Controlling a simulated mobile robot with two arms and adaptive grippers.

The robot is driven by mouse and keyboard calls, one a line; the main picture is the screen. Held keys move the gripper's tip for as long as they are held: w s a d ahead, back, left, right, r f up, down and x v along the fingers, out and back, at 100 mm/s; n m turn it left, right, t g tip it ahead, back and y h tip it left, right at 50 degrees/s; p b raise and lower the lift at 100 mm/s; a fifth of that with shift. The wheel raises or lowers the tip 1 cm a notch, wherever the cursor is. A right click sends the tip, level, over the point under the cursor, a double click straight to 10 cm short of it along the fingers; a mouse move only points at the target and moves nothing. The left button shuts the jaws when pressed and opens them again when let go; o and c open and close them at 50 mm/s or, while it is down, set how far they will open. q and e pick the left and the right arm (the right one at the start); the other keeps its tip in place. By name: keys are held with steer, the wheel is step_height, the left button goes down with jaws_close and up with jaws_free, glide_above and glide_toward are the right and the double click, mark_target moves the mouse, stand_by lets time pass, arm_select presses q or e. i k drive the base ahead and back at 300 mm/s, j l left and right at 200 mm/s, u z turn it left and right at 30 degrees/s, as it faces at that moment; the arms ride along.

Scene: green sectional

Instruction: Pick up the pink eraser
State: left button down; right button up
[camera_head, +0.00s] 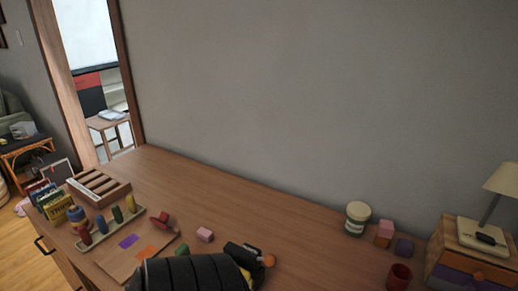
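A small pink block (205,234), which looks like the pink eraser, lies on the wooden desk (310,235) near the middle. It stands apart from the things around it, just behind a dark ribbed shape at the bottom edge that may be part of my arm. A second pink block (386,227) sits on top of an orange block at the back right, so I cannot be certain which one is the eraser.
A peg board (112,229), slotted wooden tray (98,185) and books (46,196) crowd the left. A jar (357,218), red cup (399,277) and lamp (490,220) stand right. The desk's middle is clear.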

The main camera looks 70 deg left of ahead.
mark_target(205, 235)
steer(key=u, duration=2.65)
